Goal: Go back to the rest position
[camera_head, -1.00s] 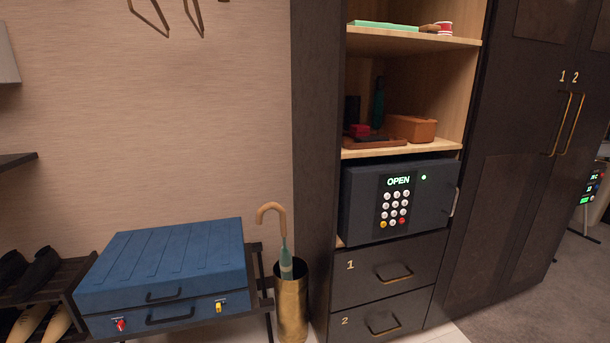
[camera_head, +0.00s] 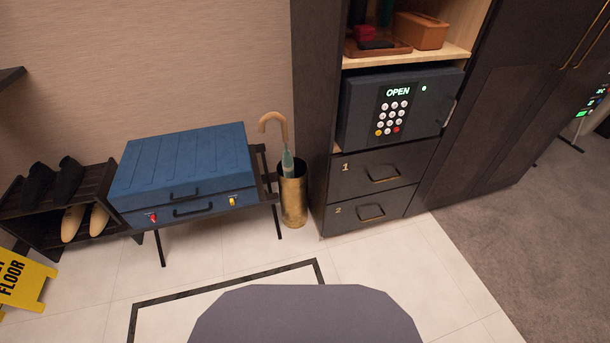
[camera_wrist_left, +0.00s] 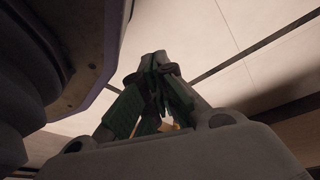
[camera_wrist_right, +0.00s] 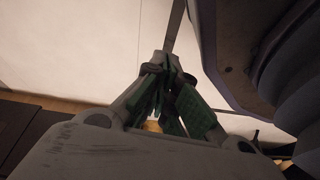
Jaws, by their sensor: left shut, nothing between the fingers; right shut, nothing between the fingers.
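My left gripper (camera_wrist_left: 158,68) shows in the left wrist view, shut and empty, its green-padded fingers together over the pale tiled floor. My right gripper (camera_wrist_right: 166,68) shows in the right wrist view, also shut and empty over the pale floor. Both grippers are close to parts of my own body, which fill one side of each wrist view. Neither arm shows in the head view; only a grey part of my own body is at its bottom.
A blue suitcase (camera_head: 185,163) lies on a rack. A brass umbrella stand (camera_head: 293,200) is beside it. The safe (camera_head: 398,104) reads OPEN above two drawers (camera_head: 372,174). A yellow floor sign (camera_head: 22,281) and shoe rack (camera_head: 100,180) are at left. Tiles ahead are clear.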

